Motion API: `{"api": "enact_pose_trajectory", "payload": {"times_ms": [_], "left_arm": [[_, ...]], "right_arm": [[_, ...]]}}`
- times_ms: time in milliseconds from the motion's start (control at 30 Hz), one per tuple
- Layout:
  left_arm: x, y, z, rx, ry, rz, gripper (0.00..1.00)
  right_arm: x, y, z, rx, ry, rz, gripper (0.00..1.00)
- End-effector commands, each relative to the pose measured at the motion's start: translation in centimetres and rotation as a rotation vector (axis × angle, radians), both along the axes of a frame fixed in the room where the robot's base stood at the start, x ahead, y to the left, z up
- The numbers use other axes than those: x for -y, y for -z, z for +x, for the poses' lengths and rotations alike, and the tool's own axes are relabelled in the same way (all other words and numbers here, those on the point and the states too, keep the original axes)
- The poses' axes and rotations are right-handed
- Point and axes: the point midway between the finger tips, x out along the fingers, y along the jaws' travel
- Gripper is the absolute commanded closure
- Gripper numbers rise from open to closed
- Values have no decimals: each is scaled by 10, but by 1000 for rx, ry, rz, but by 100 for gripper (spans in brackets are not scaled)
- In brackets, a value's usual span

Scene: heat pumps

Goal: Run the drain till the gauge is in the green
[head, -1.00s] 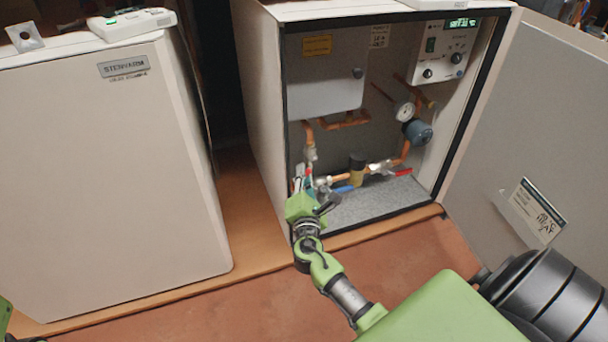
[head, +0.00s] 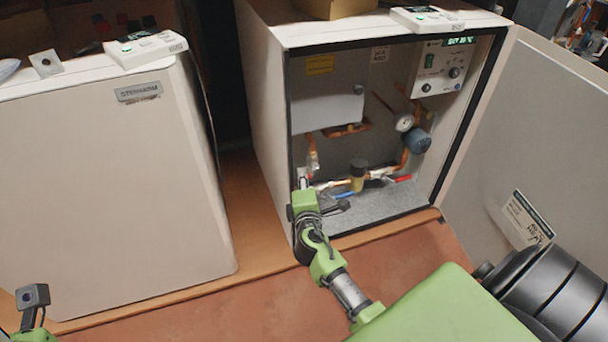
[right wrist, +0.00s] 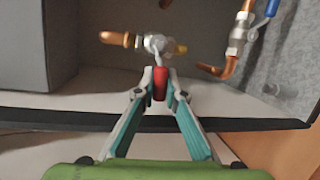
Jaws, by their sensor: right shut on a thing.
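My right gripper (head: 303,182) is at the lower left of the open heat pump cabinet (head: 262,130). In the right wrist view its teal fingers (right wrist: 159,88) are shut on a red valve handle (right wrist: 160,82), which joins a metal valve body (right wrist: 157,44) on a copper stub. In the head view my arm hides most of this valve. The round gauge (head: 404,122) is on the pipework at the cabinet's right; its needle is too small to read.
Another red handle (head: 399,178) and a blue handle (head: 343,195) are on the lower pipe. A control panel (head: 443,68) is at upper right. The cabinet door (head: 530,150) stands open to the right. A closed cabinet (head: 110,190) stands at left. The floor in front is clear.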

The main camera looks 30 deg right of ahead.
Motion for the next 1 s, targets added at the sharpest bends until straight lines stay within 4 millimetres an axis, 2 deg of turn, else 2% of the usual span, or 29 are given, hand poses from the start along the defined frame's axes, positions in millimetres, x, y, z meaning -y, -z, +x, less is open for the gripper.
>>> {"api": "enact_pose_trajectory", "payload": {"times_ms": [300, 767, 800, 833, 1000], "left_arm": [[-1, 5, -2, -43, 2, -3, 60], [-1, 6, -3, -47, 3, -5, 60], [-1, 6, -3, -47, 3, -5, 60], [-1, 6, -3, -47, 3, -5, 60], [-1, 6, -3, -47, 4, -5, 60]], "right_arm": [[-1, -5, 0, 24, 0, 105, 100], [-1, -5, 0, 28, 0, 118, 100], [-1, -5, 0, 28, 0, 118, 82], [-1, -5, 0, 28, 0, 118, 74], [-1, -5, 0, 28, -1, 116, 72]]}}
